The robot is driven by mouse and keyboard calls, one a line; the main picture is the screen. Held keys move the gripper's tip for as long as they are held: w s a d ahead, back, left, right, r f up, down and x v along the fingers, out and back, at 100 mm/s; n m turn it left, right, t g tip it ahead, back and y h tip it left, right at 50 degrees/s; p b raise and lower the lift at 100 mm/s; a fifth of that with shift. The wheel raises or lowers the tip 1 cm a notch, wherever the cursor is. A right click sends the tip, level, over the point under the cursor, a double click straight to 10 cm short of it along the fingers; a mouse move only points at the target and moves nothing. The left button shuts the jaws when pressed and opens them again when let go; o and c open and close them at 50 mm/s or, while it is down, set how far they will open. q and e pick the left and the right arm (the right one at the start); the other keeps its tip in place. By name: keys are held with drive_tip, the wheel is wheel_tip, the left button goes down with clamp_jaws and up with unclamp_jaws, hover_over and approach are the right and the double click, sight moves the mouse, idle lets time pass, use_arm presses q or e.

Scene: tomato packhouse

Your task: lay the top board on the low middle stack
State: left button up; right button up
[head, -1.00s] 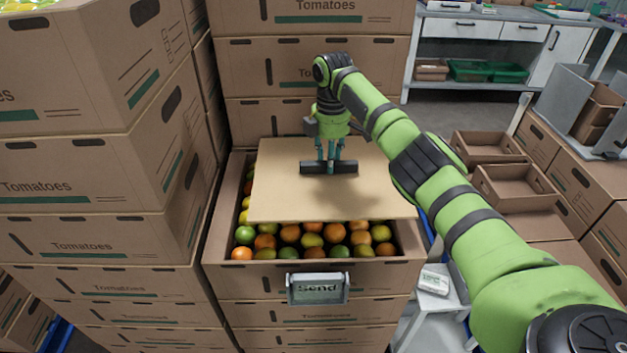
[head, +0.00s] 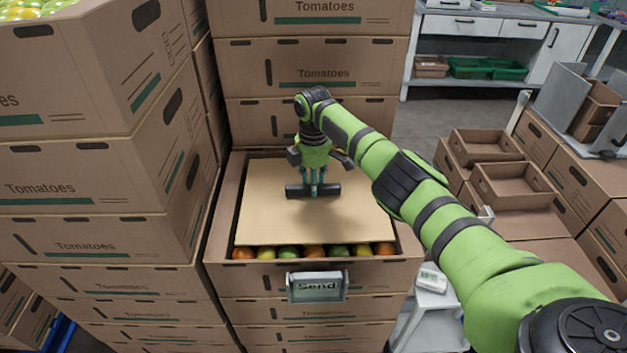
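The top board (head: 350,222) is a flat tan sheet with a dark bar handle (head: 295,191) at its middle. My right gripper (head: 313,186) points down with its fingers closed at this handle. The board lies over the open top carton of the low middle stack (head: 225,225) and covers most of its fruit. A front row of orange and green tomatoes (head: 313,252) shows between the board and the carton's front wall. I cannot tell whether the board touches the tomatoes or hangs just above them. My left gripper is not in view.
Tall carton stacks stand at the left (head: 90,170) and behind (head: 330,75). A grey "Send" sign (head: 317,287) hangs on the carton front. A white stand (head: 432,300) is at the right of the stack. Open empty cartons (head: 513,185) lie farther right.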

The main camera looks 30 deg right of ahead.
drive_tip(key=o, duration=0.3)
drive_tip(key=shift+r, duration=0.15)
wheel_tip(320, 180, up, 12)
drive_tip(key=shift+f+b, duration=0.1)
drive_tip(key=shift+b, duration=0.35)
idle(0.3)
